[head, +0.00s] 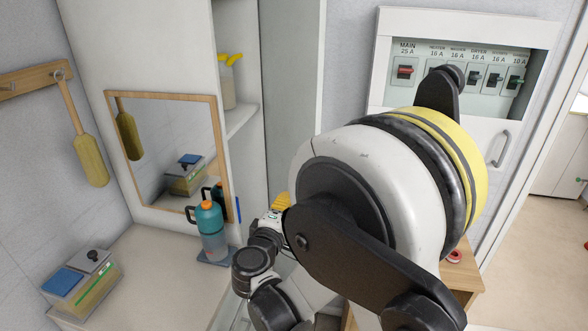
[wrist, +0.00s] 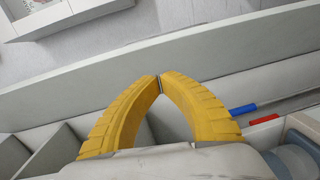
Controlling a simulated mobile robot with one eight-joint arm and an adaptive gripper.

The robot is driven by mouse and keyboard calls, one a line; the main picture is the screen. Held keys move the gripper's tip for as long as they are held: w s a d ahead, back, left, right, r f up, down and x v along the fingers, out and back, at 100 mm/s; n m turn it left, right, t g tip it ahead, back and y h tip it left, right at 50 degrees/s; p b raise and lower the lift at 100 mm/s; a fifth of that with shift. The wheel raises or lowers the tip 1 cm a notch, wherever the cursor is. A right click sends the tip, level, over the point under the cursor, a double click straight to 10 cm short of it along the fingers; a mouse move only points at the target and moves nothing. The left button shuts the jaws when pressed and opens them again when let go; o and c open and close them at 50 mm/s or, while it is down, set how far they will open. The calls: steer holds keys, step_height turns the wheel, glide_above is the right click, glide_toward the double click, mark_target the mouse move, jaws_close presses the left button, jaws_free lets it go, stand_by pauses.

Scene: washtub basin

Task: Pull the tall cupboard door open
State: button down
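The tall cupboard (head: 155,45) stands at the left in the head view, with a mirror on its broad white face. Its shelves show through an opening on its right. A tall pale panel (head: 292,85), apparently its door, stands out at the right of this opening. My gripper (head: 281,200) is low beside the panel, largely hidden by my arm. In the wrist view my gripper's yellow fingers (wrist: 160,82) meet at the tips, with no object visible between them. A long pale panel (wrist: 100,78) runs behind the tips; I cannot tell whether they touch it.
A teal bottle (head: 209,222) stands on the counter (head: 150,265) before the mirror (head: 165,150). A box with a blue lid (head: 63,280) is at lower left. A breaker panel (head: 460,75) hangs at the right. Blue (wrist: 243,110) and red (wrist: 264,119) pieces lie right of the fingers.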

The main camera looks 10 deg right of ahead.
steer(key=w+d+n+t+b, duration=0.1)
steer(key=w+d, duration=0.3)
steer(key=w, duration=0.7)
steer(key=shift+w+d+f+b, duration=0.15)
steer(key=shift+d+f+b, duration=0.15)
steer(key=shift+b, duration=0.5)
